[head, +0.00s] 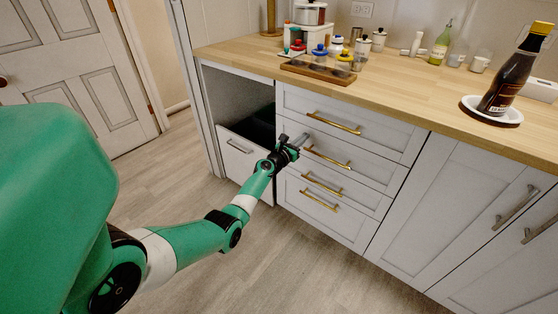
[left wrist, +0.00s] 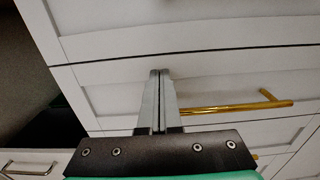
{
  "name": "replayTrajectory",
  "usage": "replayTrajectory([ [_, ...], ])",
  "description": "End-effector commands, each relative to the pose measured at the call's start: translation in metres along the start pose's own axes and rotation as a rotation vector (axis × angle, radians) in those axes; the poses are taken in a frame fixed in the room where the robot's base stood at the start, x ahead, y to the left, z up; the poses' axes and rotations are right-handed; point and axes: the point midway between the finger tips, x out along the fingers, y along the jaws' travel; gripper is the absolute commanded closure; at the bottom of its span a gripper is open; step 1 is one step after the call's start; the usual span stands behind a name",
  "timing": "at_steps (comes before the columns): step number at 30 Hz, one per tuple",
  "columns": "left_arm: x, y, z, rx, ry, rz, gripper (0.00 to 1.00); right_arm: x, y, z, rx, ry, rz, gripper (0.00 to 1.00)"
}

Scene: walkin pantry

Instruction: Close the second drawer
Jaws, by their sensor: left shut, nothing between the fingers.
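A white cabinet has a stack of drawers with gold handles. The second drawer (head: 358,167) looks flush, or nearly flush, with its neighbours; a small gap cannot be told. Its gold handle (head: 328,158) is right of my left gripper (head: 302,140). In the left wrist view, my left gripper (left wrist: 160,73) is shut and empty, its tips at the upper part of a drawer front (left wrist: 210,84), left of a gold handle (left wrist: 240,107). Whether the tips touch the front cannot be told. My right gripper is not in view.
Left of the drawers is a dark open bay with a white bin front (head: 238,158) below. The wooden counter (head: 420,97) above holds jars, a tray (head: 318,72) and a dark bottle (head: 515,75) on a white dish. The floor in front is clear.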

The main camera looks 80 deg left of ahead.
Motion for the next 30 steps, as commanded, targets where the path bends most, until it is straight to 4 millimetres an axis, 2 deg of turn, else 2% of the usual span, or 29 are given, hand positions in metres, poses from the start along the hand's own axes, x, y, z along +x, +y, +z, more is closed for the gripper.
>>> replayTrajectory([
  [1, -0.009, -0.005, 0.008, -0.001, 0.002, -0.006, 1.0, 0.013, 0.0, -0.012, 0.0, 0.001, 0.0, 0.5],
  [4, -0.035, -0.003, 0.009, -0.001, 0.002, -0.003, 1.0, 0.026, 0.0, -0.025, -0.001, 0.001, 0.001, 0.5],
  [9, -0.076, -0.003, 0.006, -0.001, -0.001, -0.003, 1.0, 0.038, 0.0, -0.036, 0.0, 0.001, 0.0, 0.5],
  [13, -0.097, -0.003, 0.005, -0.001, -0.003, -0.003, 1.0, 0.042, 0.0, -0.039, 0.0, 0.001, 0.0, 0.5],
  [18, -0.106, -0.003, 0.004, 0.0, -0.005, -0.004, 1.0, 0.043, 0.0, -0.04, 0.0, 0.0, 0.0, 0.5],
  [30, -0.104, -0.007, 0.003, 0.0, -0.005, -0.013, 1.0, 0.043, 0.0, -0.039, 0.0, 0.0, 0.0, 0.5],
])
